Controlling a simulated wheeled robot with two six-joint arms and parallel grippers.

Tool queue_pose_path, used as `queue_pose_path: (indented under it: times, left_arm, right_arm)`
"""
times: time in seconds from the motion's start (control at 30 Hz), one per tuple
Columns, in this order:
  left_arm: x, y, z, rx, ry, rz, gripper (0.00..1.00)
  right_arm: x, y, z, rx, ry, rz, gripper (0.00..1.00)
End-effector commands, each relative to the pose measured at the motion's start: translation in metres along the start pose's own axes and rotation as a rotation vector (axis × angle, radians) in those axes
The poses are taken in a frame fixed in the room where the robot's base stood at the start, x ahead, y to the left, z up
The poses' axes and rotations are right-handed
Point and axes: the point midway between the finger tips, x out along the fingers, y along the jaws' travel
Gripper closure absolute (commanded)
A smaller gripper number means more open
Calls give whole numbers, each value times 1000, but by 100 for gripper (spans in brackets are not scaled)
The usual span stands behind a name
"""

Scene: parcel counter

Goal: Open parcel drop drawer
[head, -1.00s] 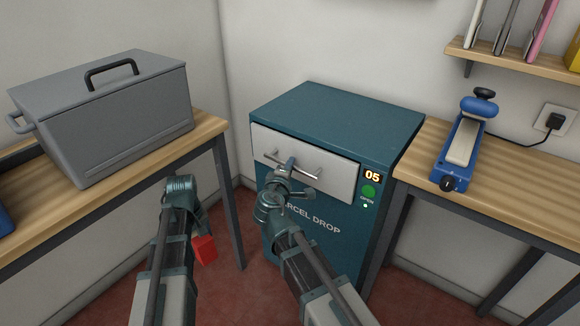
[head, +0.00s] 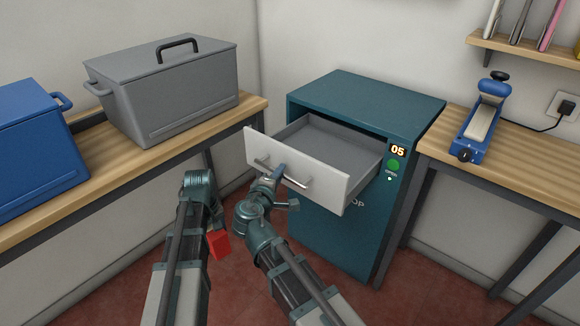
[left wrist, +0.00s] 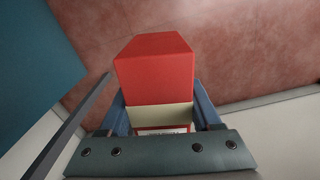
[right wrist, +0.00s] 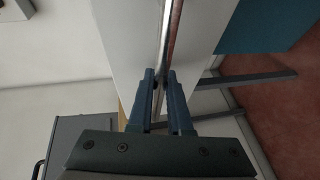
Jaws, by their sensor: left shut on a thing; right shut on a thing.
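The teal parcel drop cabinet (head: 370,90) stands in the corner between the two tables. Its drawer (head: 300,172) with a pale front is pulled well out, and the part of its inside that I can see looks empty. My right gripper (head: 279,172) is shut on the metal drawer handle (head: 298,182); in the right wrist view the fingers (right wrist: 160,88) close around the bar (right wrist: 172,35). My left gripper (left wrist: 160,112) is shut on a red box (left wrist: 155,70) with a pale band. In the head view the red box (head: 219,244) hangs low, left of the right arm.
A grey lidded box (head: 185,95) and a blue box (head: 40,150) stand on the left table (head: 150,160). A blue sealing device (head: 484,122) is on the right table (head: 530,165). A display reads 05 above a green button (head: 394,164).

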Motion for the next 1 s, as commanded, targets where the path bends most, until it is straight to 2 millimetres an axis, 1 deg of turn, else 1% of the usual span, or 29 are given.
queue_pose_path:
  times: [0.03, 0.1, 0.3, 0.47, 0.77, 0.8, 0.93, 1.0]
  left_arm:
    - [0, 0, 0, 0, 0, 0, 100]
    - [0, 0, 0, 0, 0, 0, 100]
    - [0, 0, 0, 0, 0, 0, 100]
    - [0, 0, 0, 0, 0, 0, 100]
    - [0, 0, 0, 0, 0, 0, 100]
    - [0, 0, 0, 0, 0, 0, 100]
    - [0, 0, 0, 0, 0, 0, 100]
    - [0, 0, 0, 0, 0, 0, 100]
  right_arm:
    - [-10, -3, -3, 0, 3, -2, 100]
    - [-20, -5, -7, -1, 2, -2, 100]
    - [-36, -9, -14, 0, 0, -1, 100]
    - [-40, -10, -16, 1, -1, -1, 100]
    - [-39, -10, -16, 1, -1, -1, 100]
    - [-39, -10, -16, 1, -1, -1, 78]
    - [-39, -10, -16, 1, -1, -1, 54]
    - [-39, -10, -16, 0, -1, -1, 53]
